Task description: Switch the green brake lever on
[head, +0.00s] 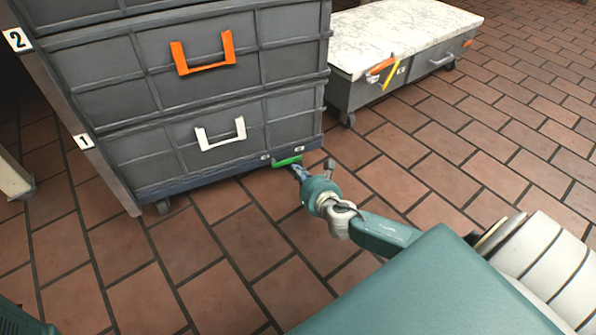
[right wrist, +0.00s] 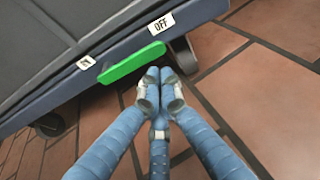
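The green brake lever (head: 287,161) sticks out at the bottom edge of the grey drawer cabinet (head: 190,95), near its right front corner. In the right wrist view the lever (right wrist: 130,64) lies between a white OFF label (right wrist: 161,24) on the right and a second small label (right wrist: 86,62) on the left. My right gripper (head: 299,171) is just beside the lever. In the right wrist view its blue fingers (right wrist: 160,76) are brought together, with the tips close to the lever's right end and nothing seen between them. I cannot tell if they touch it. My left gripper is out of view.
The cabinet stands on casters (right wrist: 183,55) on a brown tile floor. It has an orange handle (head: 203,52) and a white handle (head: 220,134). A low marble-topped drawer cart (head: 405,35) stands behind at the right. The floor in front is clear.

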